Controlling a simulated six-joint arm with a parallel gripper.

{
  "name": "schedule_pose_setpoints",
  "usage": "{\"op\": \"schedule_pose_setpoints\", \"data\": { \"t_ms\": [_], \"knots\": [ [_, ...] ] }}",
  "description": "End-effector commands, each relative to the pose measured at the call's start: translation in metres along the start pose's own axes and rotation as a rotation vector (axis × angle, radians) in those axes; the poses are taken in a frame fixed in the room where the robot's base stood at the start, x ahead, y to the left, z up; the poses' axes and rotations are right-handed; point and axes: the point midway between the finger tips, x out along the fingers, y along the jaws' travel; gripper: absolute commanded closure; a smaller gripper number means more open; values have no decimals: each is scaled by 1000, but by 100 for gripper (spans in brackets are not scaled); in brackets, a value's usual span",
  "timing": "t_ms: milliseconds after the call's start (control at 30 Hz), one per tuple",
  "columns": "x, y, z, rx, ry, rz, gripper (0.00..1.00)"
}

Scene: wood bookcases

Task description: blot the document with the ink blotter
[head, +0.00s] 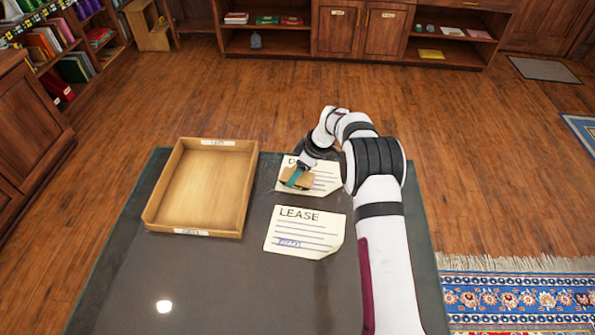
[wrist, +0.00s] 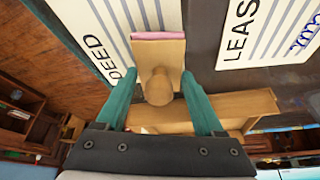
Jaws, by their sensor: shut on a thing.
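The ink blotter (wrist: 158,53) is a light wooden block with a round knob and a pink strip along one edge. My gripper (wrist: 158,78), with teal fingers, is shut on the blotter, one finger at each side. In the head view the blotter (head: 304,181) and my gripper (head: 294,177) are over the far paper, the DEED (head: 326,176), and cover part of it. I cannot tell whether the blotter touches the paper. The LEASE (head: 305,232) lies nearer on the desk, uncovered, with a blue signature at its lower left.
A shallow wooden tray (head: 151,217) with labels on its ends stands empty left of the papers on the dark desk (head: 240,290). The front left of the desk is clear. My arm spans the right side. Bookcases stand beyond on the wood floor.

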Motion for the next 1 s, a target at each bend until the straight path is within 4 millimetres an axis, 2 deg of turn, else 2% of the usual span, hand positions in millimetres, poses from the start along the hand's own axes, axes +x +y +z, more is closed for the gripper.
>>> {"op": "schedule_pose_setpoints", "data": {
  "t_ms": [1000],
  "knots": [
    [10,0,4,0,0,1,96]
  ]
}}
